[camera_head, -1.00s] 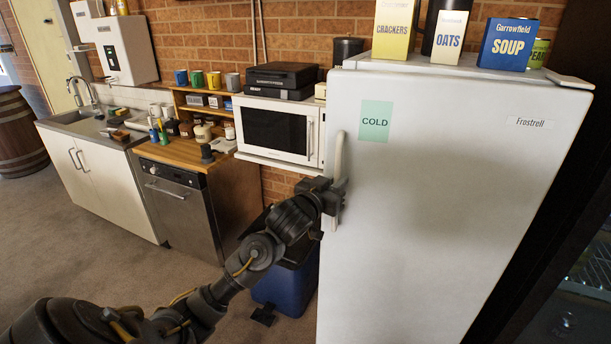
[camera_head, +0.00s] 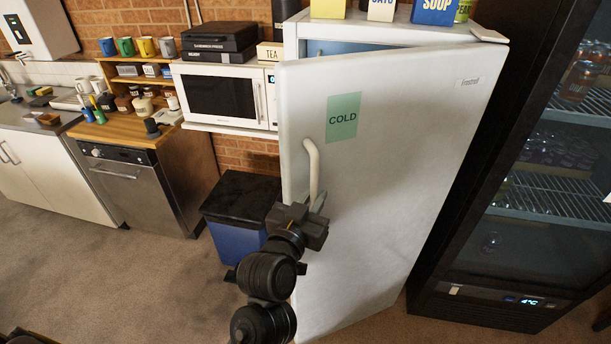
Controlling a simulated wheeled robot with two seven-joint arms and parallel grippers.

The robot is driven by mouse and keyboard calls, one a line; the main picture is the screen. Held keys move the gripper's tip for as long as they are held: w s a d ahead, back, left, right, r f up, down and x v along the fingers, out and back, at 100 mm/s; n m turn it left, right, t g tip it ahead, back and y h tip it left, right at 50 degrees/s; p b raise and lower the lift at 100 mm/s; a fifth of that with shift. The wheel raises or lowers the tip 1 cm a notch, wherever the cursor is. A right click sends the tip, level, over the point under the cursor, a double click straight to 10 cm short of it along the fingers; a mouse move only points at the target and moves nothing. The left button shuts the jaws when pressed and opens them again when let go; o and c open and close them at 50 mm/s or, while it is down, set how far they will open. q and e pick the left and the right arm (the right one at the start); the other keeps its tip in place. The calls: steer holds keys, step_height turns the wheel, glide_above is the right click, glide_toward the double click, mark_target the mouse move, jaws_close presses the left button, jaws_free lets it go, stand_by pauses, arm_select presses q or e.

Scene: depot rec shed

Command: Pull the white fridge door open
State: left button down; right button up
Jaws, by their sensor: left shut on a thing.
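The white fridge door (camera_head: 400,180) stands partly open, swung toward me on its right-hand hinge side. A green "COLD" sheet (camera_head: 343,117) is on its front. A gap above the door shows the blue-tinted inside of the fridge (camera_head: 345,46). The pale curved handle (camera_head: 313,165) is on the door's left side. My left gripper (camera_head: 312,212) is shut on the lower part of the handle, and its fingers hide that part. My right gripper is not in view.
A blue bin with a black lid (camera_head: 238,205) stands just left of the door. A glass-fronted drinks cooler (camera_head: 530,180) stands close on the right. A microwave (camera_head: 225,97) is on a shelf behind. Boxes (camera_head: 433,11) stand on the fridge top.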

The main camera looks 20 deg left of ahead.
arm_select(q)
steer(key=shift+s+d+p, duration=0.45)
steer(key=shift+s+d, duration=0.2)
steer(key=shift+d, duration=0.1)
steer(key=c, duration=1.4)
jaws_free()
steer(key=shift+w+d, duration=0.1)
steer(key=shift+c, duration=0.2)
steer(key=s+a+p, duration=0.1)
steer(key=s+p, duration=0.2)
steer(key=s, duration=0.7)
steer(key=shift+s+a, duration=0.3)
steer(key=shift+s, duration=0.1)
